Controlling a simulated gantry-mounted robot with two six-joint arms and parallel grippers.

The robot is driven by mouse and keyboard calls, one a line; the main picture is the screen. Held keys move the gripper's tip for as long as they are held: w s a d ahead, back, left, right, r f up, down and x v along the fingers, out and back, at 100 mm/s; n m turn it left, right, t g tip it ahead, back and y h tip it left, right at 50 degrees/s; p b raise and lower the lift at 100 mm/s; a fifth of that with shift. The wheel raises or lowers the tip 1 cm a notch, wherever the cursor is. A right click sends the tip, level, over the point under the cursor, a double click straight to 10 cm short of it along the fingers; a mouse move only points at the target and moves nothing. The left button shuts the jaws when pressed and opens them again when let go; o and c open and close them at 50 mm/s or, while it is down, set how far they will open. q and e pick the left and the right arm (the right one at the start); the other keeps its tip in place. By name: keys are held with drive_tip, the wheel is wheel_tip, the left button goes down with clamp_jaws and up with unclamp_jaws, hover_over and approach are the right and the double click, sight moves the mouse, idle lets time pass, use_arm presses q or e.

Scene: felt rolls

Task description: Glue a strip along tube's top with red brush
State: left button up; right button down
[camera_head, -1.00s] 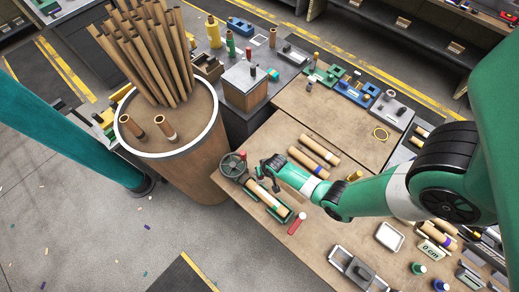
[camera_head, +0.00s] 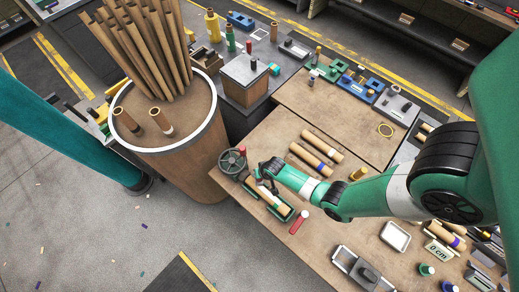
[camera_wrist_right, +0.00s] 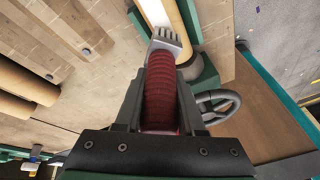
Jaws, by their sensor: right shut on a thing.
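The cardboard tube (camera_head: 280,207) lies in a green cradle (camera_head: 270,212) at the near-left edge of the table, partly hidden by my right gripper. In the right wrist view the tube (camera_wrist_right: 185,22) runs up from the bristles, with a pale whitish band (camera_wrist_right: 155,12) along it. My right gripper (camera_head: 264,172) is over the cradle's wheel end, shut on the red brush (camera_wrist_right: 160,95). The brush's pale bristles (camera_wrist_right: 168,42) are at the tube's surface; whether they touch it is unclear. My left gripper is not in view.
A handwheel (camera_head: 232,160) stands at the cradle's far end. Loose tubes (camera_head: 322,146) lie behind my right arm. A large bin (camera_head: 170,165) of tubes stands left of the table.

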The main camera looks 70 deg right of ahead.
drive_tip(key=shift+a+f+b, duration=0.1)
drive_tip(key=shift+f+b, duration=0.3)
idle(0.6)
drive_tip(key=shift+s+a+r+p, duration=0.15)
drive_tip(key=shift+a+r+p, duration=0.1)
drive_tip(key=shift+a+p, duration=0.35)
drive_tip(key=shift+s+a, duration=0.2)
drive_tip(key=shift+a, duration=0.3)
drive_tip(key=shift+w+d+f+b, duration=0.2)
drive_tip(key=shift+d+b, duration=0.1)
drive_tip(key=shift+d, duration=0.15)
drive_tip(key=shift+w+d+f+b, duration=0.15)
drive_tip(key=shift+d+b, duration=0.1)
drive_tip(key=shift+d, duration=0.2)
drive_tip(key=shift+r, duration=0.15)
